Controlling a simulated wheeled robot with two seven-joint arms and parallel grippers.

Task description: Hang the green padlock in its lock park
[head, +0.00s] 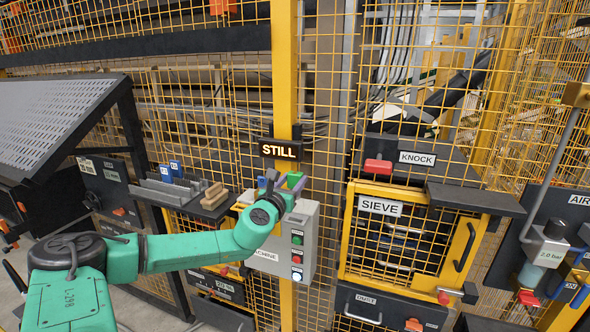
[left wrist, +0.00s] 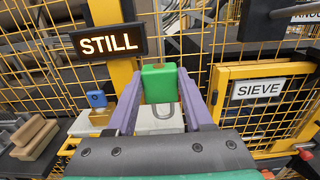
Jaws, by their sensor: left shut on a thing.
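The green padlock (left wrist: 159,84) sits between the two purple fingertips of my left gripper (left wrist: 161,90), which is shut on it. Its grey shackle loops below the body in the left wrist view, toward the palm. In the head view my left gripper (head: 285,184) is above the grey machine box (head: 305,228), just below the STILL sign, and mostly hides the padlock. A blue padlock (left wrist: 97,98) shows to the left of the held one, apart from it. I cannot make out the green padlock's lock park for certain. My right gripper is not in view.
The STILL sign (head: 280,149) is on a yellow post (head: 284,70) close behind the gripper. Yellow mesh fencing surrounds it. The SIEVE door (head: 379,207) is to the right. A shelf with wooden blocks (head: 214,196) is to the left.

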